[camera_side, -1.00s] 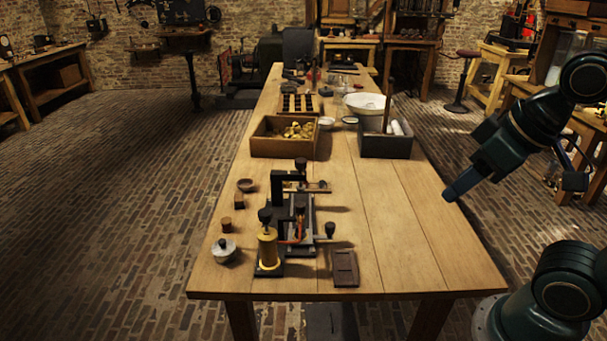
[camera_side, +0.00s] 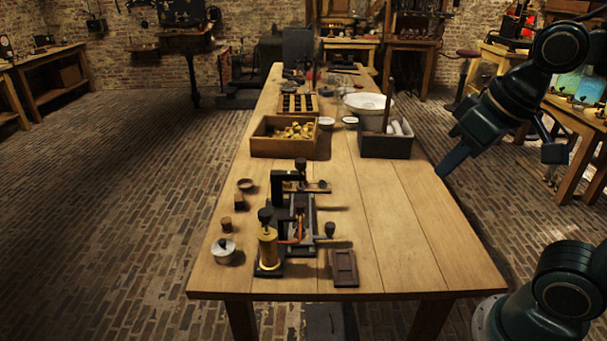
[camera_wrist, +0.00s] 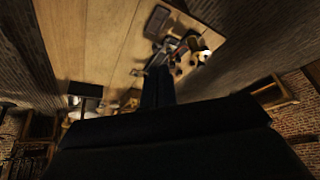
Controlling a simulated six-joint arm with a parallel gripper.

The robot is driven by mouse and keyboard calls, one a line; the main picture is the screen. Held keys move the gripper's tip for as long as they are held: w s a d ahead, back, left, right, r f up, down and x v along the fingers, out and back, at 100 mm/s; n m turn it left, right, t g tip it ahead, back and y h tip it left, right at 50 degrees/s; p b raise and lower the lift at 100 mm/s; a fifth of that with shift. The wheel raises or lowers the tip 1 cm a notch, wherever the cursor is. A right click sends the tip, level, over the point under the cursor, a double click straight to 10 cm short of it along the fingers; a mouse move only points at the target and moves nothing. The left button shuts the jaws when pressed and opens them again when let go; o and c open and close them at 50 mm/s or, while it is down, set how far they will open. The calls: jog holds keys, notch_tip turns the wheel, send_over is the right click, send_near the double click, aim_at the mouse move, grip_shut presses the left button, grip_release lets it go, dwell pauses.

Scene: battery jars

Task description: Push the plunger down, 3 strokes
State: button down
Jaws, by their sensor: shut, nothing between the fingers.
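The plunger apparatus stands at the front left of the table in the side view. It has a brass cylinder (camera_side: 268,248) with a dark round knob (camera_side: 265,216) on top, on a black base. A black bracket frame (camera_side: 289,182) with another dark knob stands behind it. My gripper (camera_side: 442,172) is shut and empty at the table's right edge, well to the right of the apparatus and touching nothing visible. In the wrist view the dark fingers (camera_wrist: 157,88) point toward the apparatus (camera_wrist: 178,50), which is small and partly hidden.
A wooden box of yellowish pieces (camera_side: 262,148) and a dark box with a white roll (camera_side: 372,148) stand mid-table. A lidded pot (camera_side: 223,251) and small cups are left of the apparatus. A dark flat tray (camera_side: 344,268) lies to its right.

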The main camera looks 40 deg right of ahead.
jog(key=w+a+r+m+g, duration=0.15)
jog(key=w+r, duration=0.25)
jog(key=w, duration=0.4)
jog(key=m+g, duration=0.4)
jog(key=m, duration=0.3)
send_over(266, 212)
notch_tip(266, 212, down, 8)
jog(key=shift+r, duration=0.2)
jog(key=shift+f, duration=0.1)
notch_tip(266, 212, down, 14)
jog(key=shift+r, duration=0.15)
dwell(0.3)
jog(key=shift+f, duration=1.45)
